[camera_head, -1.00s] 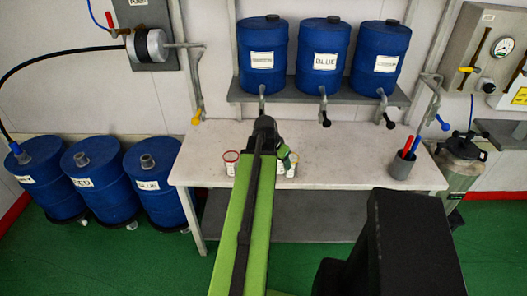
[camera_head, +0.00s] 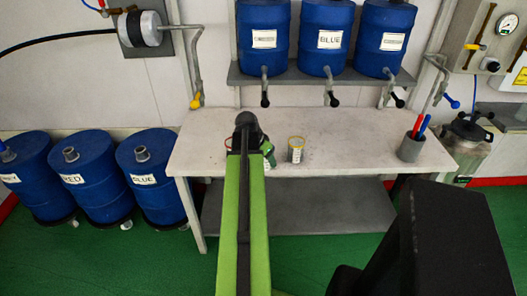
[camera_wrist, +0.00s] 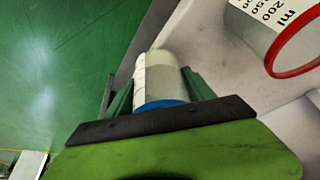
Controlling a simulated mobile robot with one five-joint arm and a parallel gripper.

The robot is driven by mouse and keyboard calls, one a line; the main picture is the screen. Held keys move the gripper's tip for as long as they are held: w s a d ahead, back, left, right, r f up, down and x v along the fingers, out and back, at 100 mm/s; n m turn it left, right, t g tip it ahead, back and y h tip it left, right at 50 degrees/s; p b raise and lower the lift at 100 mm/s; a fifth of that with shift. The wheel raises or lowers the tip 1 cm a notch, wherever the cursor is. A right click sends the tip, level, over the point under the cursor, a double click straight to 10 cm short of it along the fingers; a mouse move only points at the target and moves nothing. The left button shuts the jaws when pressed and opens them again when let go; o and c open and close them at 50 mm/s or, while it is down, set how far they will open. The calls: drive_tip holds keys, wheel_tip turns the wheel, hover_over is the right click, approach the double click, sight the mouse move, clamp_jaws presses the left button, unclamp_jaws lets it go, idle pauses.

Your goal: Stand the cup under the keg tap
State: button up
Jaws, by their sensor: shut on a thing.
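My gripper (camera_wrist: 160,92) is shut on a white cup (camera_wrist: 158,72) with a blue rim, between its green fingers in the wrist view. In the head view my gripper (camera_head: 267,152) is over the table's left half, and my arm hides most of the held cup. A red-rimmed measuring cup (camera_wrist: 262,25) is close by at the upper right of the wrist view. A yellow-rimmed cup (camera_head: 296,151) stands to the right of my gripper. Three blue kegs (camera_head: 330,38) stand on a shelf, the middle one labelled BLUE. Their taps (camera_head: 329,88) have dark handles and hang above the table's back.
The table (camera_head: 345,150) is clear between the yellow-rimmed cup and a grey holder (camera_head: 410,149) with red and blue items. Wall pipes with a yellow valve (camera_head: 196,102) and a blue valve (camera_head: 452,101) flank the shelf. Three blue drums (camera_head: 145,180) stand on the floor at left.

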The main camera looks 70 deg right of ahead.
drive_tip(key=shift+w, duration=0.1)
drive_tip(key=w+d, duration=0.1)
drive_tip(key=d, duration=0.3)
drive_tip(key=w+d, duration=0.2)
drive_tip(key=d, duration=0.3)
drive_tip(key=w+d, duration=0.2)
drive_tip(key=d, duration=0.3)
drive_tip(key=shift+w+d+r, duration=0.1)
drive_tip(key=shift+d, duration=0.1)
drive_tip(key=d, duration=0.1)
drive_tip(key=w+d, duration=0.1)
drive_tip(key=d, duration=0.1)
drive_tip(key=shift+w+d, duration=0.1)
drive_tip(key=shift+w, duration=0.05)
drive_tip(key=shift+a+f+b, duration=0.2)
drive_tip(key=shift+f+b, duration=0.2)
drive_tip(key=shift+f, duration=0.15)
drive_tip(key=shift+a+f+b, duration=0.15)
drive_tip(key=shift+f+b, duration=0.25)
drive_tip(key=shift+f, duration=0.1)
drive_tip(key=shift+r, duration=0.3)
drive_tip(key=shift+f, duration=0.2)
drive_tip(key=o, duration=1.5)
